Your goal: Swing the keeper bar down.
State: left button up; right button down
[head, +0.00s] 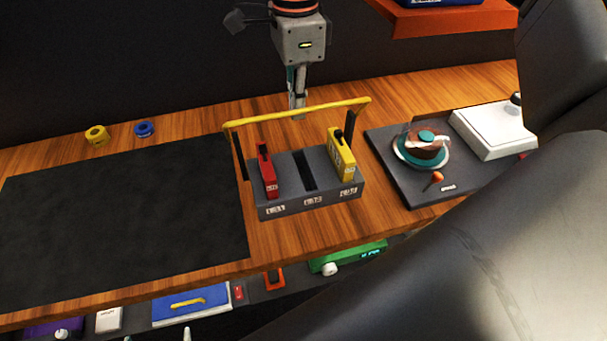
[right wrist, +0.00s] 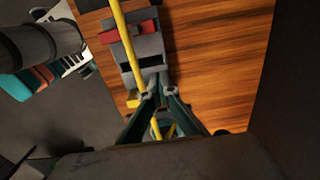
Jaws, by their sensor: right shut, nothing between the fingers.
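The yellow keeper bar (head: 300,112) stands raised above a grey slotted rack (head: 312,203), carried on dark side arms. It also crosses the right wrist view (right wrist: 125,40). A red block (head: 266,172) stands in the left slot and a yellow block (head: 341,155) in the right slot; the middle slot looks empty. My right gripper (head: 297,108) points down just behind the bar, shut and empty. In the right wrist view its fingertips (right wrist: 160,88) meet beside the bar. I cannot tell if they touch it. My left gripper is not in view.
A black mat (head: 120,220) covers the table's left. Yellow (head: 96,134) and blue (head: 144,129) rings lie behind it. A dark tray (head: 400,180) with a glass pot (head: 422,146) stands right of the rack. My arm blocks the lower right.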

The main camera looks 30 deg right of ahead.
jog(key=shift+s+a+b, duration=0.15)
jog(key=shift+s+a, duration=0.05)
jog(key=shift+s, duration=0.55)
jog(key=shift+s+a+b, duration=0.15)
jog(key=shift+s+a, duration=0.05)
jog(key=shift+s, duration=0.6)
jog(key=shift+s+a+b, duration=0.15)
jog(key=shift+s+a, duration=0.05)
jog(key=shift+s, duration=0.55)
jog(key=shift+r, duration=0.1)
notch_tip(320, 180, up, 8)
jog(key=p, duration=0.5)
dwell(0.6)
